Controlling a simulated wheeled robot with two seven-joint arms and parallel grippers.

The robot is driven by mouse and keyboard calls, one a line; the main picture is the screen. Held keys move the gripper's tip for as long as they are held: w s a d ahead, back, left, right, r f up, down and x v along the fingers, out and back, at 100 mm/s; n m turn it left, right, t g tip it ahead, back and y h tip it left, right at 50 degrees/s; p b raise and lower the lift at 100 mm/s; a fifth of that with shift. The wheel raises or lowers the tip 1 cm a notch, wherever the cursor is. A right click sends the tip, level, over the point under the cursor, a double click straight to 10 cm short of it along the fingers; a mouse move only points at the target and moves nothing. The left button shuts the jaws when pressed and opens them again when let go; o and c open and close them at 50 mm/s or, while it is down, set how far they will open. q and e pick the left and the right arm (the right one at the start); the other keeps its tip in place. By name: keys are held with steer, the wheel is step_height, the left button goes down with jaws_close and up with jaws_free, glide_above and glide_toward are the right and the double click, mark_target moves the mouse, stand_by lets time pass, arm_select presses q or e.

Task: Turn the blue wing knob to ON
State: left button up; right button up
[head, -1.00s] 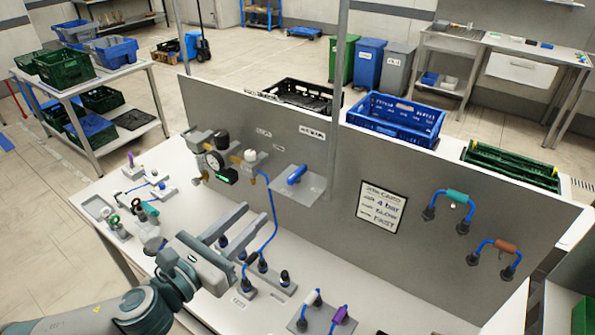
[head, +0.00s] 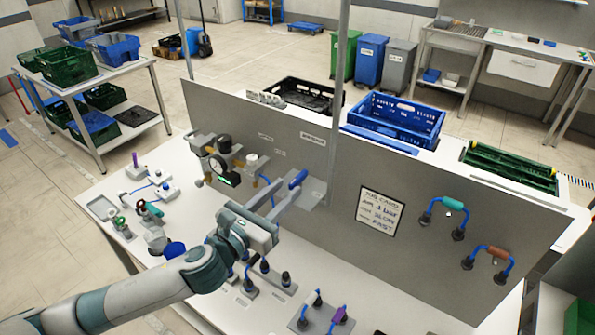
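The blue wing knob (head: 298,179) stands on a small grey shelf (head: 317,190) fixed to the upright grey panel. Its blue handle slants up to the right. My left gripper (head: 282,193) is open, with a clear gap between its two grey fingers. The fingers point up and right toward the knob. One fingertip lies close to the knob's lower left side in the picture; I cannot tell whether they touch. The fingers hide part of the shelf, and any ON marking is not readable. My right gripper is not in view.
A gauge with a black cap (head: 224,145) and valve parts stick out of the panel left of the knob. A job card (head: 381,211) and a teal handle (head: 453,204) are to the right. A metal post (head: 335,105) rises close to the shelf.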

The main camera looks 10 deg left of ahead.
mark_target(298, 177)
arm_select(q)
steer(key=p+x, duration=0.1)
steer(key=x, duration=0.5)
steer(key=shift+w+p, duration=0.1)
steer(key=shift+p, duration=0.3)
jaws_close()
